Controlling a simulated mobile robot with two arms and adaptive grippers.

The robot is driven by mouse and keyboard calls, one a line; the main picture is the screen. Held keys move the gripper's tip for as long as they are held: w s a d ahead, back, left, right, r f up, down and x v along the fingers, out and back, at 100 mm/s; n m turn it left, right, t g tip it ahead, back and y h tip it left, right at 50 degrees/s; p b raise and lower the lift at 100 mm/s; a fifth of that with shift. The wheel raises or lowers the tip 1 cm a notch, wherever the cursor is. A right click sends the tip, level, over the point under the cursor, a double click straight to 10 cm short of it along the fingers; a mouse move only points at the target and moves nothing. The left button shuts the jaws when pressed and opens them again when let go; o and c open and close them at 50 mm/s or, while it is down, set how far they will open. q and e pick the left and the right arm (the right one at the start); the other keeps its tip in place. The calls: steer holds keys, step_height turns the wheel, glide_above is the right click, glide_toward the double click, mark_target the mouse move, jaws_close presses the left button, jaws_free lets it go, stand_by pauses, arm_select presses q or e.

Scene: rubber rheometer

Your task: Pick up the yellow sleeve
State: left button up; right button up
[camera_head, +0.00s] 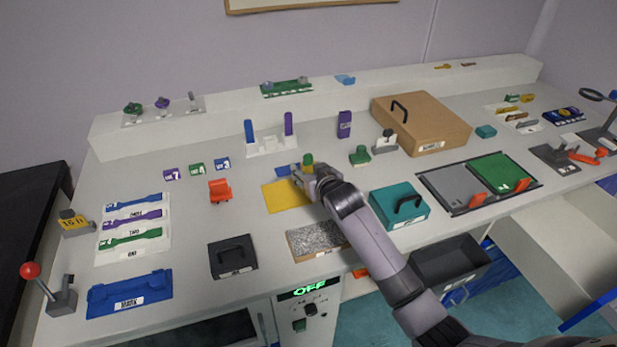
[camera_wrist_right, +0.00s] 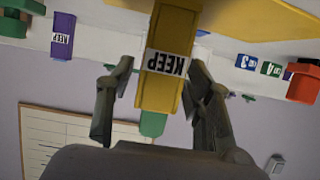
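The yellow sleeve (camera_wrist_right: 160,93), with a white KEEP label, fills the middle of the right wrist view, which is upside down. A green end (camera_wrist_right: 153,124) shows beyond it. My right gripper (camera_wrist_right: 159,66) is open with one finger on each side of the sleeve. A gap shows at the left finger; the right finger is close to the sleeve, and I cannot tell if it touches. In the head view my right gripper (camera_head: 308,175) is at the yellow mat's back edge and mostly hides the sleeve; a green top (camera_head: 307,158) shows there. My left gripper is not in view.
A yellow mat (camera_head: 283,197) lies under the gripper area. A purple KEEP sleeve (camera_head: 344,124) stands behind to the right. A white stand (camera_head: 271,143) with blue and purple posts is behind. A teal box (camera_head: 398,206) is right of my arm; an orange piece (camera_head: 220,191) is left.

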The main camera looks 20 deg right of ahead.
steer(key=c, duration=1)
steer(key=shift+o, duration=0.2)
